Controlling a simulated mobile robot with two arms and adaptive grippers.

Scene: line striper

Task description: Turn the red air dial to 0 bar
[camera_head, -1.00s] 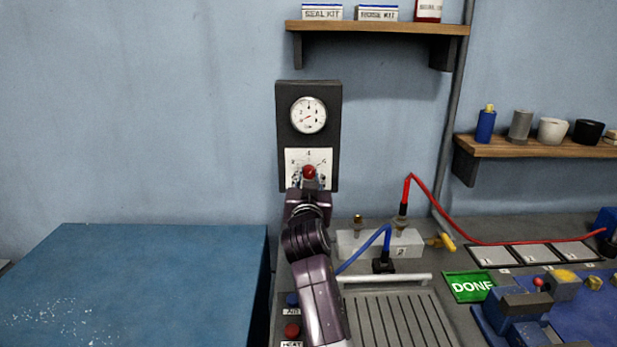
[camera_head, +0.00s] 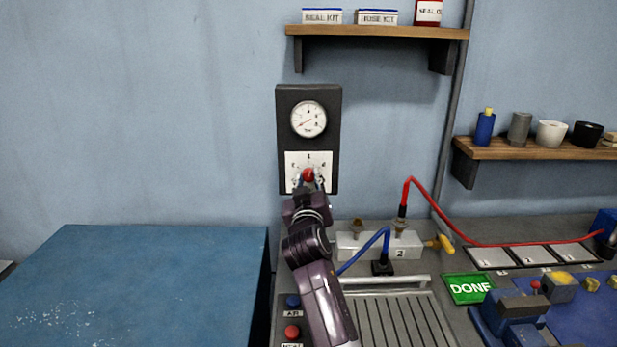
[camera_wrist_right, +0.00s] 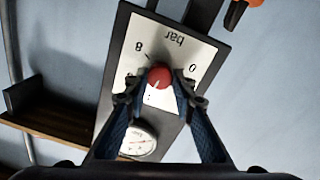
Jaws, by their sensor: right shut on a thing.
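The red air dial (camera_head: 309,175) sits on a white scale plate (camera_head: 320,159) low on a dark panel (camera_head: 331,130) on the wall. My right gripper (camera_head: 309,184) is shut on the dial, a finger on either side. In the right wrist view the red dial (camera_wrist_right: 159,76) lies between the fingertips of the gripper (camera_wrist_right: 159,86), with the scale's "0", "8" and "bar" readable upside down. A white pointer mark on the dial shows, partly hidden. The round gauge (camera_head: 309,119) above has a red needle pointing to the lower left. My left gripper is not in view.
A wooden shelf (camera_head: 375,32) with boxes hangs above right of the panel. Below are a grey block with a blue cable (camera_head: 366,252), a red cable (camera_head: 440,222), buttons and a green DONE plate (camera_head: 468,288). A blue table top (camera_head: 140,280) at left is mostly clear.

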